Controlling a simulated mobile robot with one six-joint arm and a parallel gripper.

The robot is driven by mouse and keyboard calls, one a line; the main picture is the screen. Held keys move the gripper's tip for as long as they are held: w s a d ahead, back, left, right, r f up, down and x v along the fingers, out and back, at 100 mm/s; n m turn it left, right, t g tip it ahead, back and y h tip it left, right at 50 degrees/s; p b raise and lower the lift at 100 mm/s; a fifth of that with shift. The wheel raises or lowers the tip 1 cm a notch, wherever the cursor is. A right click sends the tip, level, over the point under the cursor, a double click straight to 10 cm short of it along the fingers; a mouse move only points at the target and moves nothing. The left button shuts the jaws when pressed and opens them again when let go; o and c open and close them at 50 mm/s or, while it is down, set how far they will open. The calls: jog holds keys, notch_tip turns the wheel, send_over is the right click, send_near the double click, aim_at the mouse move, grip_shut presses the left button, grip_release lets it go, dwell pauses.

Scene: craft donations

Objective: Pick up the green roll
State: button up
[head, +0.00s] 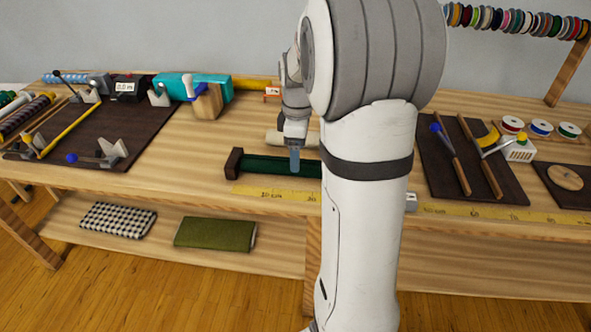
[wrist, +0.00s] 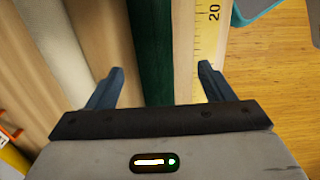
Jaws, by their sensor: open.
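The green roll (head: 262,166) is long and dark green, lying on the wooden table with a dark brown block (head: 234,163) at its left end. My arm hides its right part in the head view. My gripper (head: 295,162) points down at the roll. In the wrist view the green roll (wrist: 150,45) runs between the two open fingers of my gripper (wrist: 160,70), nearer the middle than either finger. The fingers look apart from it. My gripper's body hides the roll's nearer part there.
A cream roll (head: 272,138) lies behind the green one. A yellow measuring tape (head: 275,193) runs along the table's front edge. Dark boards with tools (head: 95,130) stand left and right. An olive folded cloth (head: 215,234) lies on the shelf below.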

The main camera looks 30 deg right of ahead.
jog(key=f, duration=0.5)
jog(key=shift+w+d+f+b, duration=0.15)
jog(key=shift+d+b, duration=0.25)
jog(key=c, duration=1.3)
jog(key=shift+o, duration=0.2)
